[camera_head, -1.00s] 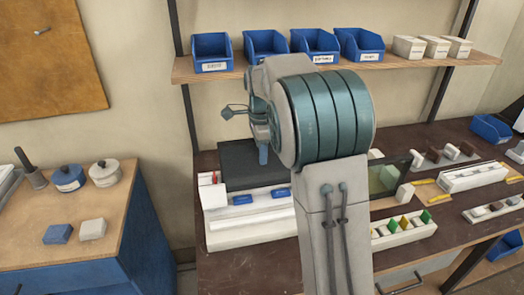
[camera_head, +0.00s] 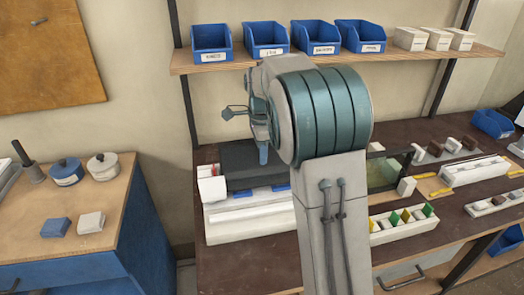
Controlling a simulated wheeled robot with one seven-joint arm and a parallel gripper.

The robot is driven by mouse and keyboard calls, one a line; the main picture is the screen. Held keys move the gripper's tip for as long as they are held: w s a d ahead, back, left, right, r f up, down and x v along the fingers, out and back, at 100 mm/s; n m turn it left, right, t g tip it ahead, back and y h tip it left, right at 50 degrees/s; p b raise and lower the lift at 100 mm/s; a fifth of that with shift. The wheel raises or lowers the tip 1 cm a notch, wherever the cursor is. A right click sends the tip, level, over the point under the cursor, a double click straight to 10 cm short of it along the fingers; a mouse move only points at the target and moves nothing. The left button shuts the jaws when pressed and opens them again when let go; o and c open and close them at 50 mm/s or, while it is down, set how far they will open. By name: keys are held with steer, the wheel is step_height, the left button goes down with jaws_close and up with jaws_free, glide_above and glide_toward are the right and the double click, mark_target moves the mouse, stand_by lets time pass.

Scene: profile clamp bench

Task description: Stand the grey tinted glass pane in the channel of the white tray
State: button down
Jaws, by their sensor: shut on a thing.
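My gripper (camera_head: 263,156) is mostly hidden behind my own arm, with one blue-grey finger showing. It is shut on what looks like the grey tinted glass pane (camera_head: 258,181), a dark flat sheet below the finger. The pane is hard to tell from the black block (camera_head: 236,156) behind it. The long white tray (camera_head: 238,228) lies on the bench in front, its right end hidden by my arm. The pane's lower edge overlaps the tray's back part and two blue pads (camera_head: 240,193). I cannot tell whether it is in the channel.
A greenish clear pane (camera_head: 382,174) stands right of my arm. A white rack (camera_head: 402,229) with coloured pieces and other white holders (camera_head: 474,173) fill the right of the bench. Blue bins (camera_head: 265,40) stand on the shelf above. A side cabinet (camera_head: 85,185) stands left.

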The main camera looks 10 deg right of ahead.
steer(key=shift+f+b, duration=0.5)
steer(key=shift+f, duration=0.3)
steer(key=c, duration=1.2)
jaws_free()
steer(key=shift+f, duration=0.1)
steer(key=shift+o, duration=0.2)
steer(key=shift+r, duration=0.2)
steer(key=shift+r+p, duration=3.45)
steer(key=shift+r, duration=0.5)
